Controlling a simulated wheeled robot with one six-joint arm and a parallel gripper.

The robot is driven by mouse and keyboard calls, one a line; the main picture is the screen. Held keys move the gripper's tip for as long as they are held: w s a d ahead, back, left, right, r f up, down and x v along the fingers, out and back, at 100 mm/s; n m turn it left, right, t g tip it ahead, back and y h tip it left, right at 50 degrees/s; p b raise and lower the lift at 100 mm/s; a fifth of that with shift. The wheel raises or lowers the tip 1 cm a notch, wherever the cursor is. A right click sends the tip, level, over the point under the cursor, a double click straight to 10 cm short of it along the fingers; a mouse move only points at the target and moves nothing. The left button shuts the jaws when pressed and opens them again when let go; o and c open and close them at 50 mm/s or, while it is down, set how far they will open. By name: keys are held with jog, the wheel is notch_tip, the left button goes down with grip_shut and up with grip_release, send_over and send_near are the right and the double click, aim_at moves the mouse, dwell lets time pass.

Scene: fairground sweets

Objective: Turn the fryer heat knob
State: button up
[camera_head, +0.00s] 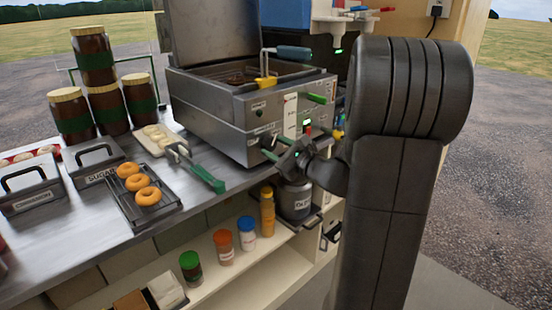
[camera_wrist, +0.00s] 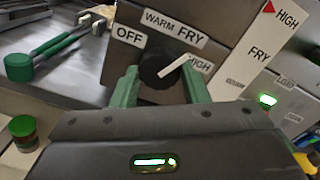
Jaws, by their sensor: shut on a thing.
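The fryer (camera_head: 208,119) is a steel box with its lid raised, standing on the counter. Its dark round heat knob (camera_wrist: 152,70) shows in the wrist view, with labels OFF, WARM, FRY and HIGH around it. The knob's white pointer (camera_wrist: 173,66) slants up and right, between the FRY and HIGH labels. My gripper (camera_wrist: 162,84) has its green fingers on either side of the knob and is shut on it. In the head view my gripper (camera_head: 270,148) reaches the fryer's front panel; the knob is hidden there.
Green-handled tongs (camera_head: 196,168) and a rack of doughnuts (camera_head: 144,204) lie on the counter to the left. Several jars (camera_head: 92,57) stand behind. Bottles (camera_head: 223,247) stand on the shelf below my gripper. A level gauge (camera_wrist: 262,47) is right of the knob.

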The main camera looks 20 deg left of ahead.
jog(key=shift+n+b, duration=0.55)
jog(key=shift+n, duration=0.05)
jog(key=o, duration=1)
jog(key=p+v, duration=0.1)
jog(key=v, duration=1.2)
jog(key=shift+s+d, duration=0.1)
jog(key=shift+d, duration=0.25)
jog(key=shift+a, duration=0.1)
jog(key=b+x, duration=0.1)
jog(key=x, duration=1.2)
jog(key=shift+a, duration=0.3)
